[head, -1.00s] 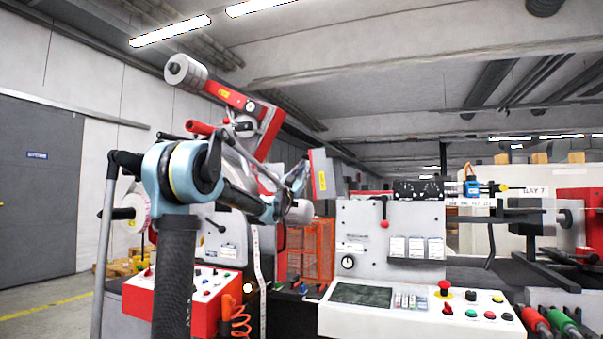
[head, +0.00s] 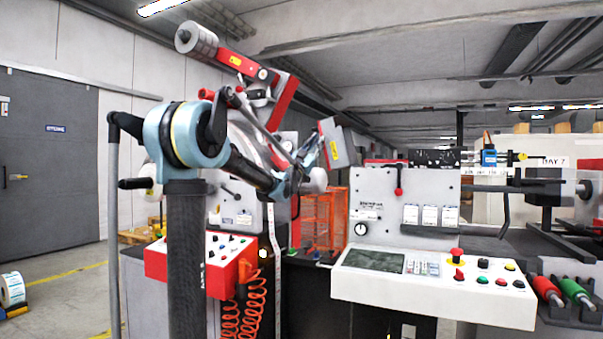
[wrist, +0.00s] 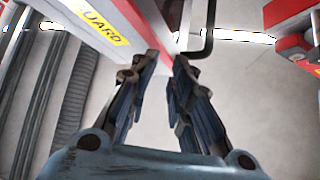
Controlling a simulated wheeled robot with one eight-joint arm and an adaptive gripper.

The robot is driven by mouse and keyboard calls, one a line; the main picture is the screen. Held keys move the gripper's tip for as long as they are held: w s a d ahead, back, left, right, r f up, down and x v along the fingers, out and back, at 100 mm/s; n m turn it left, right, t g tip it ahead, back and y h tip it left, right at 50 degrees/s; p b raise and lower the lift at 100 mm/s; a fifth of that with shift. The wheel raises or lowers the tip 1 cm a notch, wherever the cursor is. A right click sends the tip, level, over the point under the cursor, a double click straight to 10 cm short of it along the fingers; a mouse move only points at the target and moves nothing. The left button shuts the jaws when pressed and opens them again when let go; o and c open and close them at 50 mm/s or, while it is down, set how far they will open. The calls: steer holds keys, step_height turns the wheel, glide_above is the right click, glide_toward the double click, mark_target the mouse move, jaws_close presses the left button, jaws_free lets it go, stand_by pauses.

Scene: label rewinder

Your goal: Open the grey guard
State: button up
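The grey guard (head: 342,146) is a tilted panel with a red edge and a yellow label, right of my gripper (head: 309,156) in the head view. In the wrist view the guard (wrist: 88,28) fills the upper left, with its "GUARD" label readable and its red edge running toward the fingertips. My gripper (wrist: 166,58) has its fingers partly apart, with a narrow gap between the tips. A pale, red-edged part shows in or behind that gap; I cannot tell whether the fingers touch it. A black bent bar (wrist: 207,32) shows just beyond the right fingertip.
The red-armed roller unit (head: 240,65) rises behind my arm. A white control console (head: 430,285) stands at lower right, and a red button box (head: 200,262) at lower left. An orange mesh cage (head: 322,222) stands behind. Open floor lies at left.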

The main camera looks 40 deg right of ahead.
steer(key=s+d+v, duration=0.1)
steer(key=s+v, duration=0.1)
steer(key=v, duration=1.2)
steer(key=shift+s+a+f, duration=0.15)
steer(key=shift+a+f, duration=0.15)
steer(key=shift+f, duration=0.35)
stand_by(0.8)
stand_by(0.6)
